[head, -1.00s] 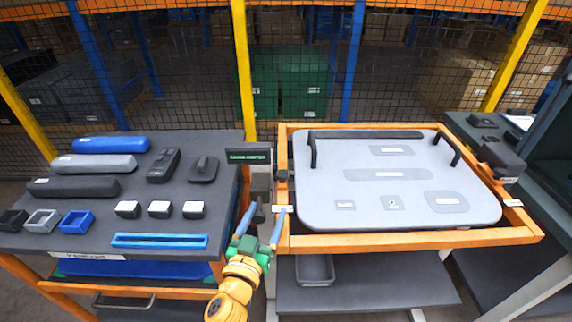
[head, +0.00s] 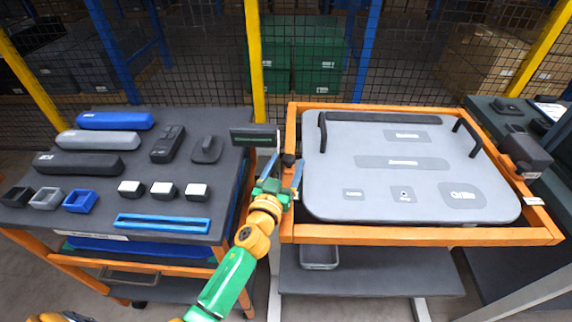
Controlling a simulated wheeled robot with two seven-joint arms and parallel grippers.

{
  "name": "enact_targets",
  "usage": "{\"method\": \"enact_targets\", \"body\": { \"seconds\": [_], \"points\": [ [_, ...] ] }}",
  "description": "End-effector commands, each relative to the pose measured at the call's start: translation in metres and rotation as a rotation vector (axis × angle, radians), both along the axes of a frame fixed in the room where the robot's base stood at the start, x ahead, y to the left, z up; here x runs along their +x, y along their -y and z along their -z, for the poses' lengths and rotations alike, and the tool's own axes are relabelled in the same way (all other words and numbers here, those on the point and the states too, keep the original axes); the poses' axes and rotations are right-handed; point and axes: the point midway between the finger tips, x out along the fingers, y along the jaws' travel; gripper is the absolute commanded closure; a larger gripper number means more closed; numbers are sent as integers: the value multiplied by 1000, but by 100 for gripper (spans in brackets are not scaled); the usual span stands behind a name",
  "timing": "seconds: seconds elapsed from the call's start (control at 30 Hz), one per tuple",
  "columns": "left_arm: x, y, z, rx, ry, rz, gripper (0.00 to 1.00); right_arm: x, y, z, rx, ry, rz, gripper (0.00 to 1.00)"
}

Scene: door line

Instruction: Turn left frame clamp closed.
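The left frame clamp (head: 288,160) shows as a small black knob on the left rail of the orange frame (head: 400,236). The frame holds a grey door panel (head: 345,195) with two black handles. My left gripper (head: 284,172) is at the left rail, its two blue fingers apart, with the clamp's black knob close to the fingertips. I cannot tell whether the fingers touch it. The gripper hides the lower part of the clamp and its label. My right gripper is not in view.
A small dark display (head: 254,139) stands on a post just left of the clamp. A dark parts table (head: 100,215) with several blocks and small bins is at the left. A dark boxy device (head: 526,152) sits at the frame's right side. A mesh fence runs behind.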

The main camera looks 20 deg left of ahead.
Motion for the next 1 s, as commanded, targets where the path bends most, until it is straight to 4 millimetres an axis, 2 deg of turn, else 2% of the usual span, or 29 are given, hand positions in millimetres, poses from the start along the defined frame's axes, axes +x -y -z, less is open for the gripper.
{"method": "enact_targets", "body": {
  "seconds": [0.03,0.2,0.27,1.0],
  "points": [
    [0,0,0,0,0,0,40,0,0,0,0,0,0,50],
    [0,0,0,0,0,0,86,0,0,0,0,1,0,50],
    [0,0,0,0,0,0,100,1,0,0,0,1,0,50],
    [0,0,0,0,0,0,100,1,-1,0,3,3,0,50]
  ]
}}
